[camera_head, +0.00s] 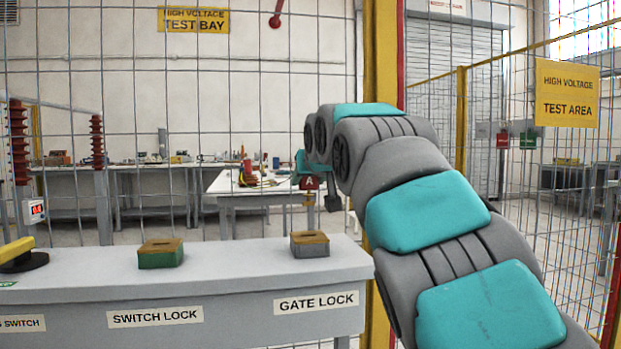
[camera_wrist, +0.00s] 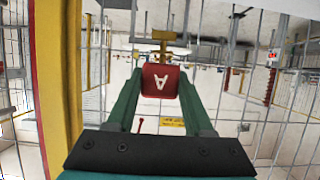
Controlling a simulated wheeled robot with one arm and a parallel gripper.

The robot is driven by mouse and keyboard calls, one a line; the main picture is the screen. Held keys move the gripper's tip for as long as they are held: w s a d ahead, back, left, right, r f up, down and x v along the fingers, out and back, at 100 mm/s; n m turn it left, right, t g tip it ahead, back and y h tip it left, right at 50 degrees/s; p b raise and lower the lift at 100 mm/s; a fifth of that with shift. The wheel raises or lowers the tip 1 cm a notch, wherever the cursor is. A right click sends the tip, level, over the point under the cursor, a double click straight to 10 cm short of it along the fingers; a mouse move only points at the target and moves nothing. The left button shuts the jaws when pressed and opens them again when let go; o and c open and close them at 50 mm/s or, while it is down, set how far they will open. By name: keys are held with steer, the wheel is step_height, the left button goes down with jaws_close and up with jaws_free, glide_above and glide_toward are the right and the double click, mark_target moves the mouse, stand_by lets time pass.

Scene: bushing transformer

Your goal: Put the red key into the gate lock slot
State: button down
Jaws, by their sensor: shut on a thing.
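My gripper (camera_head: 309,168) is shut on the red key (camera_head: 311,183), which bears a white letter A. In the wrist view the key (camera_wrist: 160,82) sits between the two green fingers (camera_wrist: 160,88), with its brass part pointing away from my gripper. In the head view the brass shaft hangs down, above the gate lock (camera_head: 310,244) and apart from it. The gate lock is a grey box with a brass top and a slot, on the console above the GATE LOCK label. I cannot make out the gate lock in the wrist view.
The switch lock (camera_head: 161,253), a green box with a brass top, stands left on the grey console (camera_head: 240,262). A yellow-and-black handle (camera_head: 18,255) is at the far left. A wire mesh fence and a yellow post (camera_head: 381,60) stand behind the console.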

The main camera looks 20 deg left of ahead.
mark_target(309, 204)
steer(key=shift+s, duration=0.1)
steer(key=shift+f+b, duration=0.15)
steer(key=shift+b, duration=0.15)
steer(key=shift+f+b, duration=2.05)
steer(key=shift+f, duration=0.4)
steer(key=shift+f, duration=0.3)
steer(key=shift+f+b, duration=0.65)
steer(key=shift+b, duration=0.15)
steer(key=shift+f+b, duration=0.6)
steer(key=shift+f, duration=0.2)
steer(key=shift+c, duration=1)
jaws_free()
steer(key=shift+d+r, duration=0.1)
